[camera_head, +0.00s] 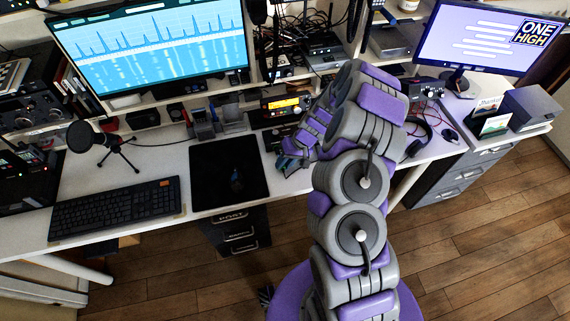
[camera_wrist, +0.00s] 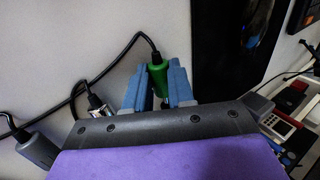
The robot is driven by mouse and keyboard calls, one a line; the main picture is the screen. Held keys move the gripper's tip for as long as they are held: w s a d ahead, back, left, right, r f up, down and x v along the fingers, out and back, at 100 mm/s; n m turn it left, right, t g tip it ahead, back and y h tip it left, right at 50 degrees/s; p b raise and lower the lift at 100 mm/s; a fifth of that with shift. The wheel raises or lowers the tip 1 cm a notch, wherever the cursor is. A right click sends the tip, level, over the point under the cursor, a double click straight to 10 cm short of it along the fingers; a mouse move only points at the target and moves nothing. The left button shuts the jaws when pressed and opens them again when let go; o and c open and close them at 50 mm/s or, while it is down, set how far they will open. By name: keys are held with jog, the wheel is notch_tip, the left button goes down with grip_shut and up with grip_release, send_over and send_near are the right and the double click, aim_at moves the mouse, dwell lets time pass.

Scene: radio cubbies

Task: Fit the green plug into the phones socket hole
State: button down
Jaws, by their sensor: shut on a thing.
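The green plug (camera_wrist: 157,77) shows in the wrist view between the two blue fingers of my gripper (camera_wrist: 158,92). The fingers are closed around its body, and a black cable runs from its end up and to the left. In the head view my gripper (camera_head: 291,161) is low over the white desk, at the right edge of the black mat; the plug is too small to make out there. A radio unit with an orange display (camera_head: 287,105) stands behind the gripper. I cannot make out the phones socket hole in either view.
A silver connector (camera_wrist: 97,104) and a grey plug (camera_wrist: 36,146) on cables lie left of the gripper in the wrist view. The black mat (camera_head: 228,170) holds a mouse.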

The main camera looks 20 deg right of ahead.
jog(key=shift+w+b, duration=0.35)
jog(key=shift+w, duration=0.6)
jog(key=c, duration=0.9)
grip_release()
jog(key=shift+a, duration=0.1)
jog(key=shift+r, duration=0.1)
jog(key=p+v, duration=0.4)
jog(key=v, duration=1.3)
jog(key=shift+r, duration=0.1)
